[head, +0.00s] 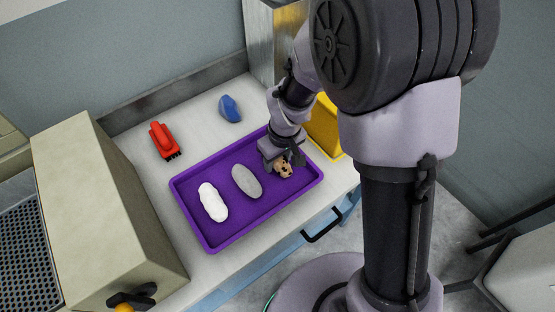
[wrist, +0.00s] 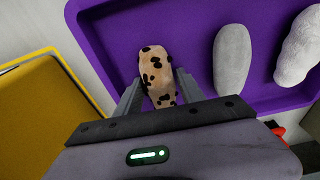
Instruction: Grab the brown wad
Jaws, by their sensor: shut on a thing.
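The brown wad (head: 283,171) is tan with dark spots and is at the right end of the purple tray (head: 236,230). In the wrist view the wad (wrist: 154,68) lies between the two fingers of my gripper (wrist: 156,84). My gripper (head: 282,161) is shut on it, with a finger along each side. The wad's near end is partly hidden by the gripper body in the wrist view. I cannot tell whether it touches the tray floor.
A grey wad (head: 246,181) and a white wad (head: 213,202) lie in the tray, left of the brown one. A red brush (head: 162,140) and a blue object (head: 230,108) are on the counter behind. A yellow bin (head: 326,126) stands close to the tray's right.

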